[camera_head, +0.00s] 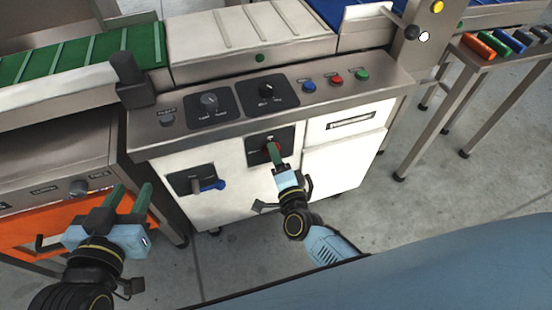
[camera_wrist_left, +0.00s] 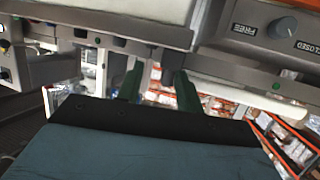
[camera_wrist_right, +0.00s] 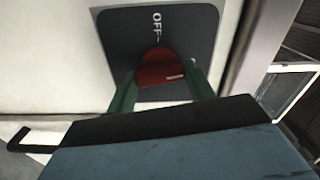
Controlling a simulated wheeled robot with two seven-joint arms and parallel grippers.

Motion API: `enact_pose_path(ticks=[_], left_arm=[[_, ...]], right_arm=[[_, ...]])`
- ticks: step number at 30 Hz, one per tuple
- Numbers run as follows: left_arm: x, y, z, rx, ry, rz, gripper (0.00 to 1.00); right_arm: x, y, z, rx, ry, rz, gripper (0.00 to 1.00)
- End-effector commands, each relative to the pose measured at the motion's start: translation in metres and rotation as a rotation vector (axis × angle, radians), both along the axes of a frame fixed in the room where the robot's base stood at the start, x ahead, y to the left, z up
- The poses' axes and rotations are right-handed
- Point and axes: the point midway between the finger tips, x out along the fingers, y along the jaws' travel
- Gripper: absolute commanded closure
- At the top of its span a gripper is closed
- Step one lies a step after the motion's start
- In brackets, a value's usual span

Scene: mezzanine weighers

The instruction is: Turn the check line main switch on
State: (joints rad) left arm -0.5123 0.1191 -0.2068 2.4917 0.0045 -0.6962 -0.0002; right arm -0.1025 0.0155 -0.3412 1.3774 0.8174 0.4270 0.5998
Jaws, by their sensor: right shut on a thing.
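The main switch is a red rotary handle (camera_wrist_right: 160,68) on a dark plate (camera_wrist_right: 198,28) on the white cabinet front. In the right wrist view the word OFF shows on the plate just above the handle. In the head view the switch plate (camera_head: 284,136) is partly covered by my right gripper (camera_head: 274,153). My right gripper has its green fingers on either side of the red handle and is shut on it. My left gripper (camera_head: 130,196) is at the lower left, its two green fingers apart with nothing between them. It is away from the cabinet switches.
Above are panel knobs (camera_head: 209,101) and blue, red and green buttons (camera_head: 335,79).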

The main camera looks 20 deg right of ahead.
Motion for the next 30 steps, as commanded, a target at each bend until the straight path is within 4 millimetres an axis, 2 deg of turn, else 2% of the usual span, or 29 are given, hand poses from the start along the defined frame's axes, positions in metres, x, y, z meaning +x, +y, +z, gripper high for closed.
enact_pose_path(ticks=[11,28,29,30], left_arm=[[0.005,-0.005,0.016,-0.029,-0.103,-0.007,0.64],[0.006,-0.005,0.02,-0.034,-0.123,-0.008,0.64],[0.006,-0.005,0.02,-0.034,-0.123,-0.008,0.64],[0.006,-0.005,0.02,-0.034,-0.123,-0.008,0.64]], right_arm=[[-0.001,0.0,-0.001,0.168,0.008,0.001,0.7],[-0.001,0.0,-0.001,0.199,0.01,0.0,0.7],[-0.001,0.0,-0.001,0.199,0.01,0.0,0.45],[-0.001,0.0,-0.001,0.199,0.01,0.0,0.4]])
